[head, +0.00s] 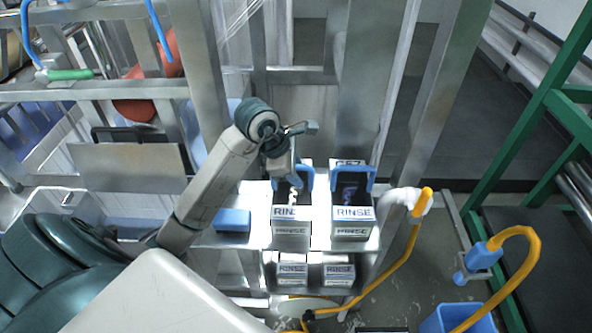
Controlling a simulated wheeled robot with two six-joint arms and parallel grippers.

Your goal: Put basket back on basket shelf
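Two grey baskets with white RINSE labels and blue handles stand side by side on a metal shelf (253,240). These are the left basket (291,228) and the right basket (352,228). The left basket holds something white and dark; the right one looks dark inside. My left gripper (287,182) points down at the left basket's blue handle (307,178), over its back left side. The fingers are small and overlap the handle, so I cannot tell whether they grip it. My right gripper is not in view.
Two more RINSE-labelled boxes (292,272) sit on a lower level. A blue block (233,220) lies left of the baskets. Steel posts (365,90) rise behind. A yellow hose (385,275) runs on the right, near a blue bucket (462,320) and green frame (530,120).

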